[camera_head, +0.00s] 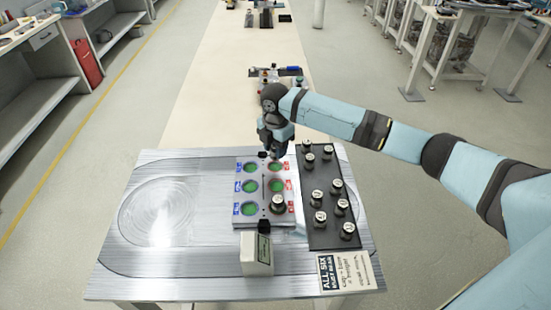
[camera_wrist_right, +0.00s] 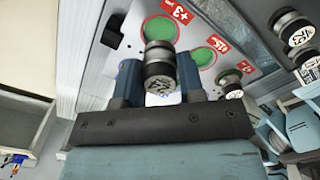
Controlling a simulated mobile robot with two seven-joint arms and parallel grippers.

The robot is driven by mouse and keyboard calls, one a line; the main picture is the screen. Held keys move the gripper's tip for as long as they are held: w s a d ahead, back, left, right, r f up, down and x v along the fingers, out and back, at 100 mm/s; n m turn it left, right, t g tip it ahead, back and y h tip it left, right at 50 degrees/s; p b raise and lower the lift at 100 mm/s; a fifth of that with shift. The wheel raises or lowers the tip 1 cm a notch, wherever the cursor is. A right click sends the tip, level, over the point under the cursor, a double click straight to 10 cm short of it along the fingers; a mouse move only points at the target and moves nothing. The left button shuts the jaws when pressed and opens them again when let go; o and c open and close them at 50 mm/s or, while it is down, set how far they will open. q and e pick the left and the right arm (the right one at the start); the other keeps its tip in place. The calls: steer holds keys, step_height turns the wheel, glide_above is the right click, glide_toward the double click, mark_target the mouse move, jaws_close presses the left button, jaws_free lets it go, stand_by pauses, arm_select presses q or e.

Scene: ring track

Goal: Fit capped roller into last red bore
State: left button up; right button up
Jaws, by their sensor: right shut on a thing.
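My right gripper (camera_head: 275,148) is above the far end of the grey bore plate (camera_head: 262,222). In the right wrist view it is shut on a capped roller (camera_wrist_right: 160,68), dark with a metal band, between its two fingers. The far red bore (camera_head: 277,167) and middle red bore (camera_head: 276,185) show green and empty. The near red bore has a capped roller (camera_head: 278,203) standing at it. The three bores with blue labels also show green. The held roller looks apart from the plate; its exact height is unclear. My left gripper is not in view.
A dark tray (camera_head: 318,239) with several capped rollers lies right of the plate. A pale block (camera_head: 256,254) and a printed card (camera_head: 346,272) are at the near side. The metal table's left side (camera_head: 160,215) is clear. Small items (camera_head: 287,72) stand farther back.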

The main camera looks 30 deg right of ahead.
steer(key=shift+f, duration=2.25)
steer(key=shift+f, duration=0.1)
steer(key=o, duration=1)
step_height(320, 180, up, 12)
steer(key=shift+r, duration=0.15)
